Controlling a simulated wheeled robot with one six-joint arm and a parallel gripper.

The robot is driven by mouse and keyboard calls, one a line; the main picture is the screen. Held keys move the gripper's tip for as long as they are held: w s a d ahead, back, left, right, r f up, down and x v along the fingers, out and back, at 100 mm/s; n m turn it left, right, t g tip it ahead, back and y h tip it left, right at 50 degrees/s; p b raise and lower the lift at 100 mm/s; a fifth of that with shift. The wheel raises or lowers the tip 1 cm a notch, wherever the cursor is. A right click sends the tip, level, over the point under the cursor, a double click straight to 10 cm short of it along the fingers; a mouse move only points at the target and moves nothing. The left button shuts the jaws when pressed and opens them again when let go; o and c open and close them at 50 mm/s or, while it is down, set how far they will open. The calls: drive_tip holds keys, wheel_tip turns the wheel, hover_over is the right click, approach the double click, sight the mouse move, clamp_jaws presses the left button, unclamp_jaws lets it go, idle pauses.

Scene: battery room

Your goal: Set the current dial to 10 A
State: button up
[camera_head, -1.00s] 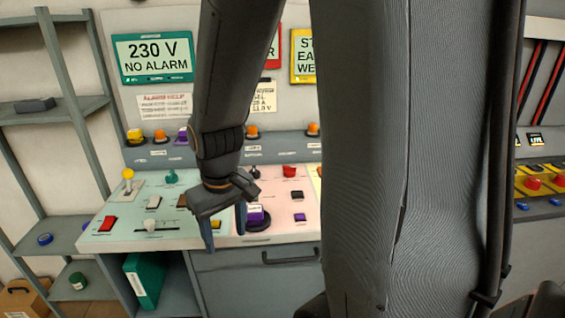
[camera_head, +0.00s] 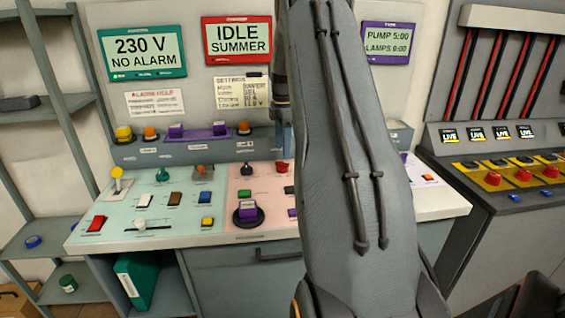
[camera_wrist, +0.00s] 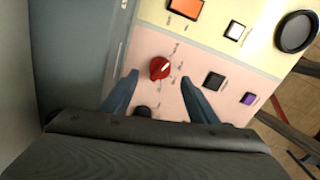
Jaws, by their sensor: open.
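A red dial (camera_wrist: 160,68) sits on the pink panel in the wrist view, with small marks around it that are too small to read. A pale pointer line on it points to the upper right. It also shows in the head view (camera_head: 282,167), partly hidden by my arm. My gripper (camera_wrist: 158,82) is open, with one blue finger to each side of the dial and nothing held. The fingertips appear just short of the dial or beside it; whether they touch it I cannot tell. In the head view my arm hides most of the gripper.
A black knob (camera_wrist: 143,111) lies close below the dial, between the fingers. A dark square button (camera_wrist: 213,81) and a purple button (camera_wrist: 249,99) are to the right. A screen (camera_head: 237,40) reads IDLE SUMMER.

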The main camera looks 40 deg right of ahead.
sight(282, 162)
wheel_tip(282, 162, down, 7)
drive_tip(key=shift+r+p, duration=0.2)
drive_tip(key=shift+p, duration=0.7)
drive_tip(key=c, duration=1)
drive_tip(key=shift+c, duration=0.2)
